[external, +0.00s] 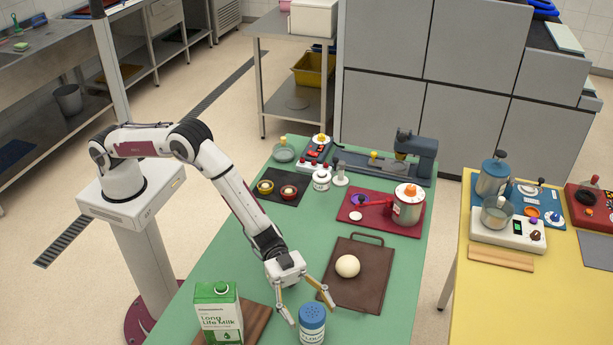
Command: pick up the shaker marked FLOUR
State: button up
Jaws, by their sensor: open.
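The shaker marked FLOUR (312,325) stands upright near the front edge of the green table. It has a blue perforated lid and a pale body with the word partly cut off by the bottom of the picture. My gripper (311,314) is open and points down at the shaker. One finger shows to the left of the lid and the other reaches to its upper right. I cannot tell from this view whether either finger touches it. Nothing is held.
A milk carton (219,314) stands left of the shaker on a wooden board. A brown board (372,297) with a dough ball (347,266) lies behind right. Green table (225,252) is bare left of my forearm.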

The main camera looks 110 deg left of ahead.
jog(key=c, duration=1.4)
jog(key=shift+r, duration=0.1)
jog(key=shift+r, duration=4.95)
